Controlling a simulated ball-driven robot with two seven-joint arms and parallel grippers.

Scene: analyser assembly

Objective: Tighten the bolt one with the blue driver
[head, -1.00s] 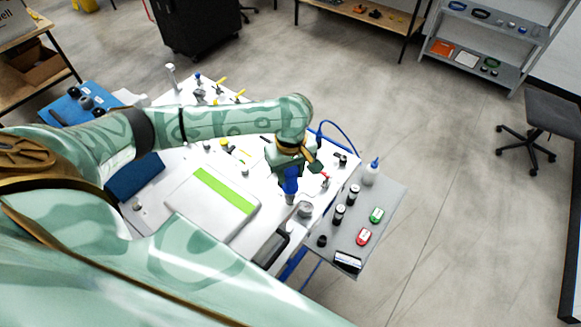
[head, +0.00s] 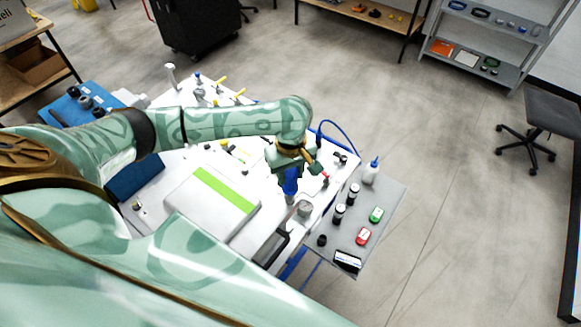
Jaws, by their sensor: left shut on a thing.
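My left gripper (head: 290,168) is at the right part of the white table, pointing down. It is shut on the blue driver (head: 290,186), which hangs upright below the fingers. The driver's lower end is close to a small light grey cylindrical part (head: 291,199) on the table. I cannot tell whether they touch. Bolt one cannot be made out at this size. My right gripper is not in view.
A white case with a green stripe (head: 222,188) lies left of the driver. A grey side table (head: 337,236) at the right holds black cylinders, a green box (head: 376,215), a red box (head: 363,236) and a bottle (head: 371,171). A round grey part (head: 305,208) stands beside the driver.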

